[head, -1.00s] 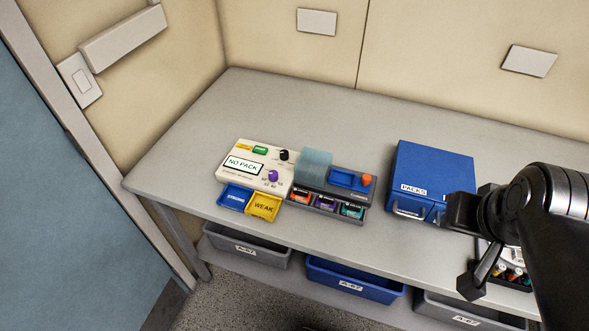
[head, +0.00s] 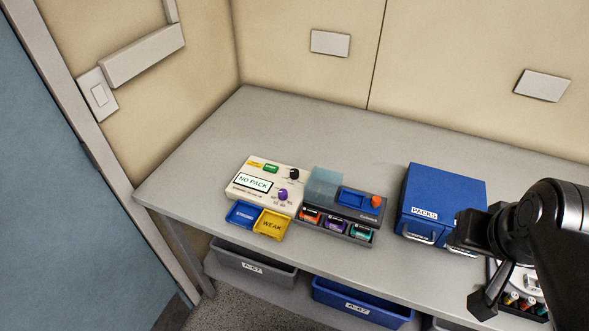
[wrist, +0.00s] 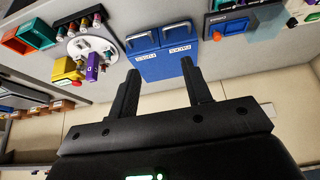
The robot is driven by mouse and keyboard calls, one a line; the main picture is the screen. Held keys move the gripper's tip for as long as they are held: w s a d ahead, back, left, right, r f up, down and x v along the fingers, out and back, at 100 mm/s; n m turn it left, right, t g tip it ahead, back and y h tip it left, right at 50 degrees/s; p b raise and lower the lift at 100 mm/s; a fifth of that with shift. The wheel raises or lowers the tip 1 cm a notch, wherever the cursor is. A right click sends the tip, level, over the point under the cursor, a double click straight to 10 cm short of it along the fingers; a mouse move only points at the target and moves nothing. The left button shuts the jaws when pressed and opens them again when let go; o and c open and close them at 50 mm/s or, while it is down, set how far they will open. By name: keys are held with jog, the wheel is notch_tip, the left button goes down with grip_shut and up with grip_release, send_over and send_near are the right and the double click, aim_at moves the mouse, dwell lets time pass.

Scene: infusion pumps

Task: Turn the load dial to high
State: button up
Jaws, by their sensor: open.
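A white tester (head: 264,182) stands on the table, its screen reading "NO PACK". It has a black knob (head: 294,174) at the upper right and a purple knob (head: 282,194) with small marks around it. I cannot read which knob is the load dial or where either points. My gripper (wrist: 160,68) is open and empty in the wrist view, its fingers pointing toward the blue cabinet (wrist: 158,52). In the head view my arm is at the right, well away from the tester.
Blue "STRONG" (head: 243,214) and yellow "WEAK" (head: 272,224) trays sit before the tester. Right of it is a grey unit (head: 345,228) with coloured packs and an orange knob (head: 376,201). The blue "PACKS" cabinet (head: 440,190) stands farther right. The table behind is clear.

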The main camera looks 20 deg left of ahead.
jog(key=w+a+r+g, duration=0.1)
jog(key=w+a+r, duration=0.2)
jog(key=w+a, duration=0.4)
jog(key=n+g, duration=0.2)
jog(key=g, duration=0.2)
send_over(295, 171)
notch_tip(295, 171, down, 13)
notch_tip(295, 171, down, 9)
jog(key=shift+f, duration=0.2)
jog(key=shift+c, duration=0.5)
grip_shut()
